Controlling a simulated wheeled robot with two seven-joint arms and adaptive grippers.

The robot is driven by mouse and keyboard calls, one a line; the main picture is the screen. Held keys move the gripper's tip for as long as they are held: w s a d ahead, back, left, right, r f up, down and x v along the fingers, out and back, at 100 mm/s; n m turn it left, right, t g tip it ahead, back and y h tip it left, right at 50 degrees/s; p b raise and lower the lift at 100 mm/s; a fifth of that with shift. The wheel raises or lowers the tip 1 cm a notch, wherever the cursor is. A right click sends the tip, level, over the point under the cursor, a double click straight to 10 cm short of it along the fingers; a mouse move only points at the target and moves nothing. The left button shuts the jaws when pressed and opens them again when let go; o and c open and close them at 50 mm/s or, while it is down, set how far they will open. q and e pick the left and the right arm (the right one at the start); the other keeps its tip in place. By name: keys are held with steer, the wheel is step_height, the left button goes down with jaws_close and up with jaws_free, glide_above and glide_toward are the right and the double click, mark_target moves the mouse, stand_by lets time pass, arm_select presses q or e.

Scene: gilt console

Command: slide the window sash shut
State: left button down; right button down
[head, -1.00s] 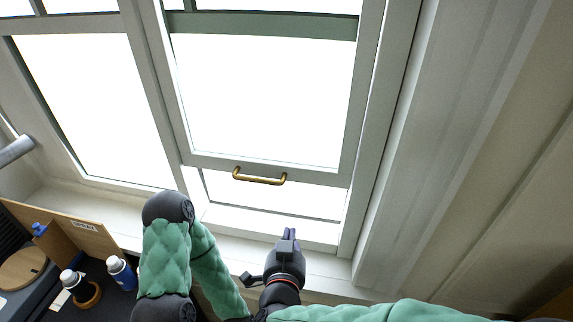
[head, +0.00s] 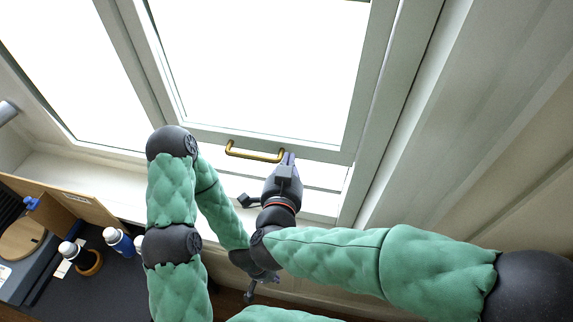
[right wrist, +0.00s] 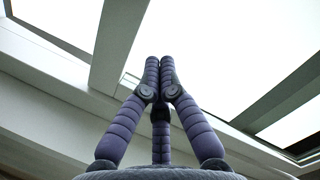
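The window sash (head: 190,132) is a pale frame around a bright pane, with a brass bar handle (head: 255,153) on its bottom rail. A bright gap (head: 325,175) shows between the rail and the sill. My right gripper (head: 289,157) points up at the right end of the handle; whether it touches is unclear. In the right wrist view its fingers (right wrist: 159,62) are together with nothing seen between them, and the handle is not visible there. My left gripper (head: 250,293) hangs low, below the sill and away from the sash; its fingers are too small to read.
At the lower left, a dark surface (head: 100,292) bears a white-capped bottle (head: 72,252), a blue bottle (head: 119,241) and a wooden board (head: 70,205). A panelled wall (head: 500,130) stands right of the window. My left arm blocks part of the sill.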

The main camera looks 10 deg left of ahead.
mark_target(285, 145)
steer(key=w+f, duration=0.1)
steer(key=w, duration=0.1)
steer(key=w+a+f, duration=0.1)
steer(key=w, duration=0.1)
steer(key=w+f+p, duration=0.1)
steer(key=w, duration=0.1)
steer(key=shift+a+f, duration=0.35)
steer(key=shift+a, duration=0.05)
steer(key=shift+w+a+f, duration=0.1)
steer(key=shift+a+f, duration=0.25)
steer(key=shift+f, duration=0.2)
step_height(285, 145, down, 30)
steer(key=b, duration=2.2)
steer(key=shift+r, duration=0.25)
